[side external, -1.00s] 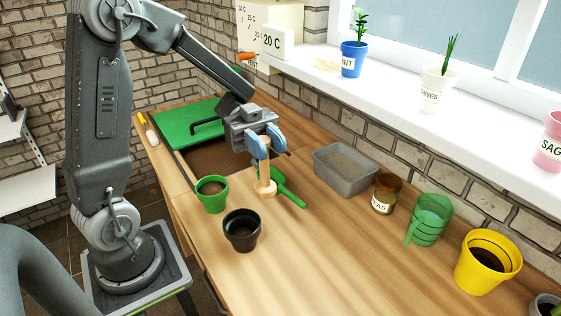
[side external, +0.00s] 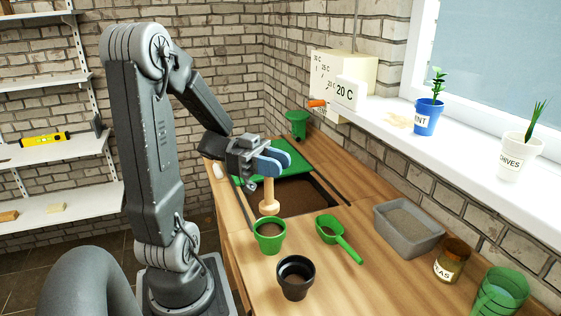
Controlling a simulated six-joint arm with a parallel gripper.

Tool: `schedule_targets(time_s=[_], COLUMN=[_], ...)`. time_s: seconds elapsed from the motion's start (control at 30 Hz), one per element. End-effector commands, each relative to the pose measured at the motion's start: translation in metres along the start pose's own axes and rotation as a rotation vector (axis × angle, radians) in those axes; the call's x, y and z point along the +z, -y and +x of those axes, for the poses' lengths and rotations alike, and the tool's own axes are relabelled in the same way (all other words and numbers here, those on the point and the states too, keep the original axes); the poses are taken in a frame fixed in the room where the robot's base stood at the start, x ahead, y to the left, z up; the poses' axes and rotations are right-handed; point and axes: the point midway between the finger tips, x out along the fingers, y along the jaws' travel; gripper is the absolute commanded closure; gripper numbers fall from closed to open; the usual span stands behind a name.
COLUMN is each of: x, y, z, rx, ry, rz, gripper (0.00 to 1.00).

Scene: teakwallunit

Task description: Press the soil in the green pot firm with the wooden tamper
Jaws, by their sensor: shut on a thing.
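My gripper (side external: 272,165), with blue fingers, is shut on the upper part of the wooden tamper (side external: 269,190). The tamper hangs upright with its round foot downward. In the picture the foot shows just above the back rim of the green pot (side external: 269,243), apart from the soil. I cannot tell whether it is straight over the pot or a little behind it. The green pot stands on the wooden bench and brown soil (side external: 270,230) shows inside it.
A black pot (side external: 295,283) stands in front of the green pot. A green scoop (side external: 343,241) lies to the right, with a grey tray (side external: 408,228) and a labelled jar (side external: 452,261) beyond. A soil-filled recess (side external: 305,197) is behind, partly under a green board (side external: 285,161).

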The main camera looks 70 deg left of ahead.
Motion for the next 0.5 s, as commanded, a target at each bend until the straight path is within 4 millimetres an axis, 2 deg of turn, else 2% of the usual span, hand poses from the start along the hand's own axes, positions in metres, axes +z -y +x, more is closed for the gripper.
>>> schedule_targets(time_s=[0.5], x=[0.047], y=[0.0], z=[0.001], rx=[0.003], ry=[-0.002], rz=[-0.004], gripper=[0.93])
